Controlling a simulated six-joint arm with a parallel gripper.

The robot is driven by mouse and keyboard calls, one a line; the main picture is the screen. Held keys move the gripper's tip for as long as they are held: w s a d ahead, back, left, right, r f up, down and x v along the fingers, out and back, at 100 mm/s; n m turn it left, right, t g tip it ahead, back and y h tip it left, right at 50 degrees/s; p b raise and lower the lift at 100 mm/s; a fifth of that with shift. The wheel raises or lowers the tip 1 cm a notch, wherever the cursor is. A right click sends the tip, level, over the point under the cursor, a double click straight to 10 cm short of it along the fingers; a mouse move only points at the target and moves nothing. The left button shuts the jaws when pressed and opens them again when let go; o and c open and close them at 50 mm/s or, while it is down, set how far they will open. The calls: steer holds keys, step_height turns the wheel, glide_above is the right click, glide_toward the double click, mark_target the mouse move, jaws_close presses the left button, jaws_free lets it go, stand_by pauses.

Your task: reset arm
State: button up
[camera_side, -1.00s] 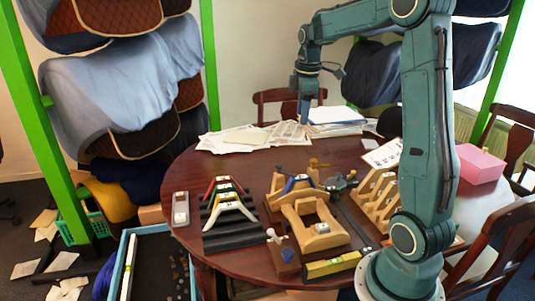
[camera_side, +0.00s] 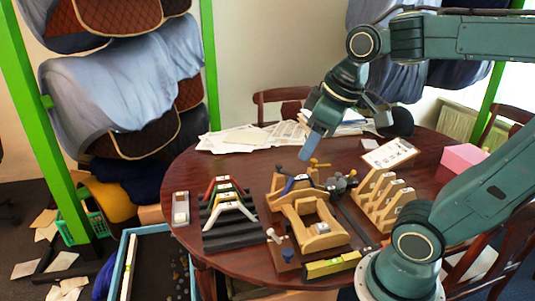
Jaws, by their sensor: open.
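My gripper (camera_side: 347,136) hangs above the back of the round table, angled downward. Its two fingers are spread apart with nothing between them. It is above and behind the wooden clamping fixture (camera_side: 318,228) and touches nothing that I can see. My arm reaches in from the right, with its upper links raised high and bent. The fixture stands on the table with a small blue piece in its rear part.
Angled gauges (camera_side: 229,208) in several colours sit on a dark ribbed stand beside a grey device (camera_side: 181,207). A slotted wooden rack (camera_side: 381,204), yellow level (camera_side: 331,265), clipboard (camera_side: 388,153) and pink box (camera_side: 463,158) are near my arm. Papers (camera_side: 250,137) cover the table's back.

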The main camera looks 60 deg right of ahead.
steer(key=s+a+f+m+t, duration=0.1)
steer(key=s+a+f, duration=0.1)
steer(key=s+a, duration=0.1)
steer(key=shift+s+f+y, duration=0.15)
steer(key=shift+s+y, duration=0.15)
steer(key=shift+s, duration=0.5)
steer(key=shift+a, duration=0.1)
